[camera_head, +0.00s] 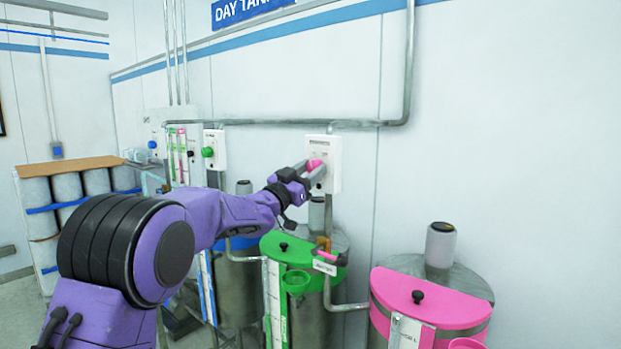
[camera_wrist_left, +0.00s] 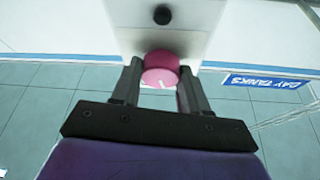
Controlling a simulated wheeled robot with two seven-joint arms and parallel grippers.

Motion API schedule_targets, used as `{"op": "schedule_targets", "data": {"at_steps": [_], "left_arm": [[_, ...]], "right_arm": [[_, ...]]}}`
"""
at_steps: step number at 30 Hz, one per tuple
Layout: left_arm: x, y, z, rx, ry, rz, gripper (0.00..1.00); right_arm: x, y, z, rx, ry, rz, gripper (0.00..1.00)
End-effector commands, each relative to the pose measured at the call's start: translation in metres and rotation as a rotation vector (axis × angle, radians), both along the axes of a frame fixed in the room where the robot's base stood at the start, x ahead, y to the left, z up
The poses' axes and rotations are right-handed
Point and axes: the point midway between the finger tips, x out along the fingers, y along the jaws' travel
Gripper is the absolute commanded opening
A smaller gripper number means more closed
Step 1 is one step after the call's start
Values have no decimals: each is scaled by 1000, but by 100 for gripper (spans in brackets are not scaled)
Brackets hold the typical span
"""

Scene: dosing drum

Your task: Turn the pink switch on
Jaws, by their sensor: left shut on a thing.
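The pink switch (camera_head: 315,165) is a round knob on a white wall box (camera_head: 333,166) above the tanks. My left gripper (camera_head: 308,172) is at the box with its fingers on either side of the knob. In the left wrist view the pink knob (camera_wrist_left: 161,68) sits between the two dark fingertips (camera_wrist_left: 160,85), and the gripper is shut on it. A small white mark shows on the knob's lower edge. A black round part (camera_wrist_left: 162,15) is on the same box. My right gripper is not in view.
A green-lidded tank (camera_head: 285,247) stands below the box, and a pink-lidded tank (camera_head: 425,297) stands to the right. Another box with a green knob (camera_head: 208,152) is on the wall to the left. A grey conduit (camera_head: 270,122) runs above.

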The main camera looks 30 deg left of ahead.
Motion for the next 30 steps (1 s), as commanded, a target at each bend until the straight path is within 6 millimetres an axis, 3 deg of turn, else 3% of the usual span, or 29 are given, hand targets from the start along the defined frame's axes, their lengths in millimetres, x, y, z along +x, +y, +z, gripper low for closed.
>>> {"op": "schedule_targets", "data": {"at_steps": [3,12,30], "left_arm": [[0,1,-4,107,-10,1,14],[0,1,-2,391,-32,-1,14],[0,2,1,786,-62,-1,14]], "right_arm": [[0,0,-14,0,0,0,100],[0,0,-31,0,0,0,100],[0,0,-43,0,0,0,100]]}}
